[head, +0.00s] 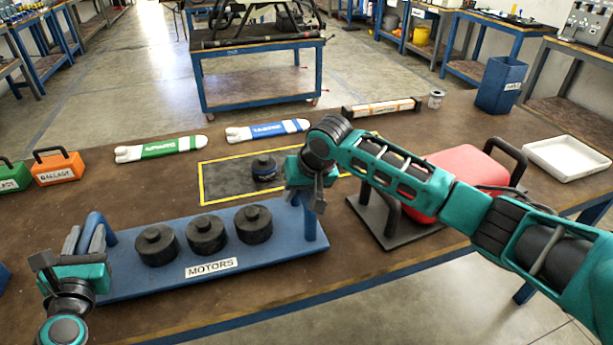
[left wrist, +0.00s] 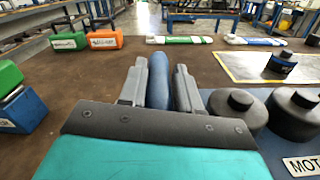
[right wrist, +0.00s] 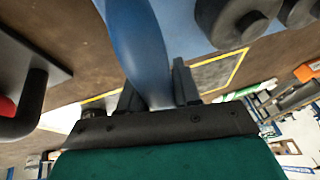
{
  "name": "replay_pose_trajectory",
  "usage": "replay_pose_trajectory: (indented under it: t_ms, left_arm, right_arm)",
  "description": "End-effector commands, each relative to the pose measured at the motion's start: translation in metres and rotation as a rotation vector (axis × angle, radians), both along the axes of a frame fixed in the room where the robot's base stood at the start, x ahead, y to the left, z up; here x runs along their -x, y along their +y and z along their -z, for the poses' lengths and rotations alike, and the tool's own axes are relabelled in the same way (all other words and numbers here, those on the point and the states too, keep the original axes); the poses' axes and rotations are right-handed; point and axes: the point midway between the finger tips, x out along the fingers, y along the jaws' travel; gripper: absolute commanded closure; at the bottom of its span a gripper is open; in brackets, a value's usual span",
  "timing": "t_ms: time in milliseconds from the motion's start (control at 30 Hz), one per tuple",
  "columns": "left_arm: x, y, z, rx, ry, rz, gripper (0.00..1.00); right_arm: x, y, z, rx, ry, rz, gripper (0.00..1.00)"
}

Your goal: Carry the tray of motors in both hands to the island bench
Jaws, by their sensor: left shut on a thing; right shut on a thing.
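The blue tray (head: 290,243) is by the near edge of the brown bench top, with a MOTORS label on its front. Three black motors (head: 205,235) stand upright in a row on it. My left gripper (head: 86,240) is shut on the tray's left handle (left wrist: 158,78). My right gripper (head: 306,190) is shut on its right handle (right wrist: 142,50), which also shows in the head view (head: 309,225). The tray looks about level. I cannot tell whether its underside touches the bench top. A blue-framed bench (head: 262,92) with a drone on it stands beyond, across the floor.
A yellow-outlined dark mat (head: 222,182) with a blue-banded black motor (head: 264,168) lies behind the tray. Orange (head: 58,167) and green (head: 14,176) ballast cases stand left. A red object (head: 455,168), a black stand (head: 395,228) and a white bin (head: 567,157) are at right.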

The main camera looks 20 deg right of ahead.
Motion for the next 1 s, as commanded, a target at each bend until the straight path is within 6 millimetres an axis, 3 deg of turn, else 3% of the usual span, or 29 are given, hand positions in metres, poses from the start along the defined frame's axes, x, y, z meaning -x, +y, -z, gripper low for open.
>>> replay_pose_trajectory:
  t_ms: [300, 333, 567, 867, 1000]
  left_arm:
    - [-0.002, 0.004, 0.008, -0.006, -0.017, -0.011, 1.00]
    - [0.000, 0.004, 0.015, -0.007, 0.000, -0.007, 0.66]
    - [0.000, 0.002, 0.013, -0.003, 0.000, -0.004, 0.44]
    - [0.002, 0.001, 0.013, -0.001, 0.000, -0.001, 0.42]
    - [0.015, 0.002, 0.014, 0.000, 0.002, -0.001, 0.42]
  right_arm:
    - [-0.004, -0.003, 0.009, 0.002, -0.016, 0.005, 1.00]
    - [-0.001, -0.004, 0.014, 0.007, -0.002, 0.006, 0.66]
    - [-0.001, -0.002, 0.013, 0.003, -0.001, 0.003, 0.44]
    - [0.000, -0.001, 0.013, 0.001, -0.001, 0.001, 0.42]
    - [0.000, 0.000, 0.013, 0.001, 0.000, 0.000, 0.42]
